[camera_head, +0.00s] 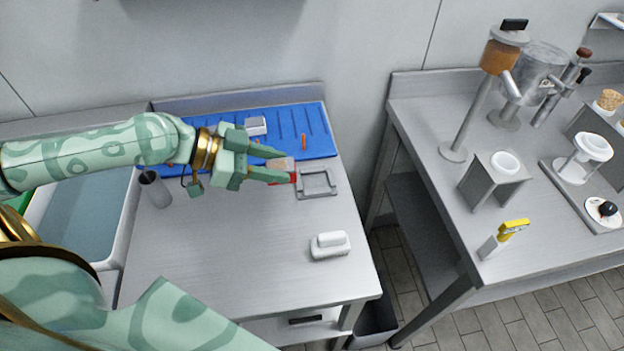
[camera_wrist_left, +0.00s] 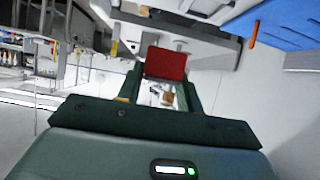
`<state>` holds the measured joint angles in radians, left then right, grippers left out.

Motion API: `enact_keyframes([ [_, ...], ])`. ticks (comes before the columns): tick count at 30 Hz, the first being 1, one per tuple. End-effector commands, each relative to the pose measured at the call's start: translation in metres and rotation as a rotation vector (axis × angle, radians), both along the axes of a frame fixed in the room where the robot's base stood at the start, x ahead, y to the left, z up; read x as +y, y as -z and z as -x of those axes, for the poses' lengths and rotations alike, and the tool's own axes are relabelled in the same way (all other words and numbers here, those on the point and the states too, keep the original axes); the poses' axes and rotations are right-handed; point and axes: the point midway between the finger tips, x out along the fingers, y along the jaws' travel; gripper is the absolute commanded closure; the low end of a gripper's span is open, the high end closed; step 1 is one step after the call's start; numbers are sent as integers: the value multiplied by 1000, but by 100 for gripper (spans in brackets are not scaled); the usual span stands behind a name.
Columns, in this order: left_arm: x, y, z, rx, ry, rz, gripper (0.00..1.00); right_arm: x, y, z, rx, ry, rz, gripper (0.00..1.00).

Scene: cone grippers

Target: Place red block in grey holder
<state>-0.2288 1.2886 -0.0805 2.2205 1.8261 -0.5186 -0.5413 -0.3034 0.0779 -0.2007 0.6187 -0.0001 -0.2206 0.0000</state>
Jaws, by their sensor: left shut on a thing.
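The red block (camera_wrist_left: 166,63) is between the fingertips of my left gripper (camera_head: 282,166), which is shut on it. In the head view only a small red part of the block (camera_head: 293,177) shows at the lower fingertip; the rest is hidden. The grey holder (camera_head: 332,193) is a square frame lying on the metal table, just to the right of the fingertips. The block appears beside the holder's left edge, not inside its frame. I cannot tell its exact height above the table. My right gripper is not in view.
A blue mat (camera_head: 318,141) lies behind, with a pale block (camera_head: 256,125) and orange sticks on it. A white dish-like object (camera_head: 330,245) sits at the front right. A grey cup (camera_head: 154,189) stands at left. A second table with dispensers (camera_head: 466,100) is across a gap.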

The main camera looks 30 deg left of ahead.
Motion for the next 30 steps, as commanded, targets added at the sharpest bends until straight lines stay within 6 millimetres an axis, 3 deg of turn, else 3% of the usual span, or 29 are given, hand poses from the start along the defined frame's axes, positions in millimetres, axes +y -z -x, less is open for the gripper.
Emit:
enact_keyframes([
  [1, -2, 8, -10, -5, -2, 1, 88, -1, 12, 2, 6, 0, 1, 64],
  [8, -13, 26, -53, -3, -2, 6, 88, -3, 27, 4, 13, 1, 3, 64],
  [13, -19, 61, -78, 2, -1, 4, 88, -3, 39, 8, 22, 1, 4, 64],
  [22, -23, 84, -97, 1, 0, 2, 88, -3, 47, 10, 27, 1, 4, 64],
  [26, -23, 108, -96, 5, -2, 1, 88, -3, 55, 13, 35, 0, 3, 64],
  [30, -22, 112, -95, 1, 0, -2, 88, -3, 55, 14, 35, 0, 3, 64],
])
